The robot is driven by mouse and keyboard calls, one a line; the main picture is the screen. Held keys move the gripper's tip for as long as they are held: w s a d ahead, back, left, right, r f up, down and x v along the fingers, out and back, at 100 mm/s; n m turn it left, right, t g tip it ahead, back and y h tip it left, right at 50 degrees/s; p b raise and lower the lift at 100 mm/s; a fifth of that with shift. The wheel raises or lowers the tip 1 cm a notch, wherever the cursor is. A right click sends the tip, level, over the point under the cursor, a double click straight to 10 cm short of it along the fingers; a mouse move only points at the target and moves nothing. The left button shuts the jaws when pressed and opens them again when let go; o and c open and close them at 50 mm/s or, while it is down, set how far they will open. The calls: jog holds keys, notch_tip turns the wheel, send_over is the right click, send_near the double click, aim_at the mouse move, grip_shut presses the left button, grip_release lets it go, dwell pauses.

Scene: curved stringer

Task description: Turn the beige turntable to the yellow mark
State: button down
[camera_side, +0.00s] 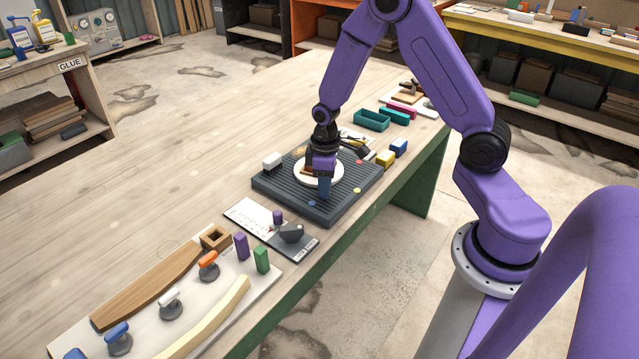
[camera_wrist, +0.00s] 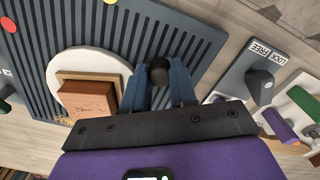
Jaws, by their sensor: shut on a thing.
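The beige turntable (camera_side: 337,173) is a pale round disc on a dark ribbed base (camera_side: 345,205) on the workbench. In the wrist view the turntable (camera_wrist: 70,95) carries a square wooden piece with a reddish-brown block (camera_wrist: 90,98) on it. My gripper (camera_side: 323,192) reaches down at the disc's near side. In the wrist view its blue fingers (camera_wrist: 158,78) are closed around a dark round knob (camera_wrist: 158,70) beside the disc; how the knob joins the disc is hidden. A yellow mark (camera_side: 357,190) lies on the base's right part, apart from the knob.
A red mark (camera_side: 360,161) and a blue mark (camera_side: 312,203) are also on the base. A white-topped block (camera_side: 272,161) stands at its left corner. A lock/free lever (camera_side: 291,232) and a board with coloured knobs (camera_side: 170,303) lie nearer. Teal bins (camera_side: 372,119) are behind.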

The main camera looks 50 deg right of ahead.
jog(key=shift+s+d+n, duration=0.55)
jog(key=shift+d+n, duration=0.3)
jog(key=shift+n, duration=0.25)
jog(key=shift+s+d+n, duration=0.55)
jog(key=shift+d+n, duration=0.25)
jog(key=shift+n, duration=0.3)
jog(key=shift+s+d+n, duration=0.25)
jog(key=shift+d+n, duration=0.75)
jog(key=shift+n, duration=0.1)
jog(key=shift+d+n, duration=0.8)
jog(key=shift+n, duration=0.1)
jog(key=shift+d, duration=0.15)
jog(key=c, duration=0.9)
grip_release()
jog(key=shift+r, duration=0.1)
notch_tip(320, 180, up, 17)
jog(key=shift+r, duration=0.15)
